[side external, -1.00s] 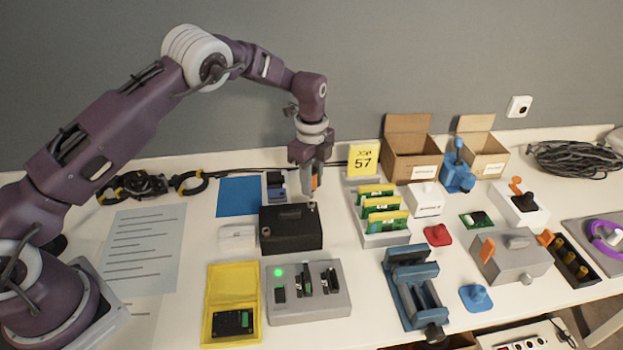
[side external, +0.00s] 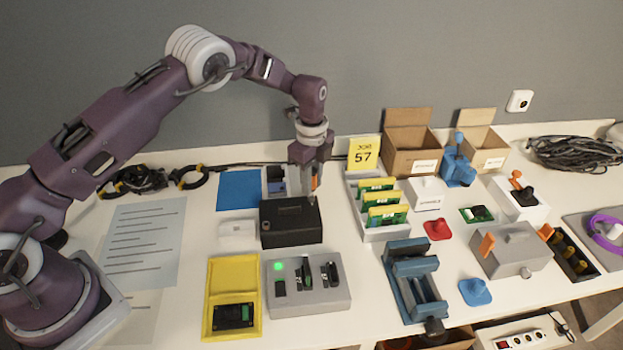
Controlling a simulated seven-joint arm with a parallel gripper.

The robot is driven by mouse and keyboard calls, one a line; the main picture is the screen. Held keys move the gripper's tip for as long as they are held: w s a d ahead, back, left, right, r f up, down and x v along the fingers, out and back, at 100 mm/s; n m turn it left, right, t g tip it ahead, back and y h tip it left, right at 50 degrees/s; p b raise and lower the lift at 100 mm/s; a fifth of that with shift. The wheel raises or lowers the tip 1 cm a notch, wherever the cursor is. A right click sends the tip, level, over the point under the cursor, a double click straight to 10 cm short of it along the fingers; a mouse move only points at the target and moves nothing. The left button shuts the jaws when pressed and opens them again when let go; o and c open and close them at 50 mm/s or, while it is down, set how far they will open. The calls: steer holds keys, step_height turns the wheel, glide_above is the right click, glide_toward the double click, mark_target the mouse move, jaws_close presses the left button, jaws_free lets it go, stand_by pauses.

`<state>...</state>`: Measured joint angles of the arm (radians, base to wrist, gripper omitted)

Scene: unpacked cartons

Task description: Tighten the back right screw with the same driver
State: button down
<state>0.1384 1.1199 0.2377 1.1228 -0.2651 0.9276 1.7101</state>
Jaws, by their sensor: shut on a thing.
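A black box (side external: 290,228) stands mid-table, with a screw (side external: 266,232) at its front left corner. My gripper (side external: 313,190) points straight down over the box's back right corner. It is shut on a driver with an orange handle (side external: 315,183), mostly hidden by the fingers. The driver's lower end is at or just above the back right corner. The back right screw is too small and covered to make out, and I cannot tell whether the tip touches it.
A grey block with a green light (side external: 308,300) and a yellow tray (side external: 218,272) lie in front. A rack of green-yellow boards (side external: 378,237) stands close on the right. A blue-grey vise (side external: 411,270) is front right. A blue sheet (side external: 238,190) lies behind left.

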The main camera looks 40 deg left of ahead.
steer(key=shift+f, duration=0.15)
steer(key=m, duration=1.4)
steer(key=shift+m, duration=0.3)
steer(key=m, duration=0.5)
steer(key=shift+n, duration=0.9)
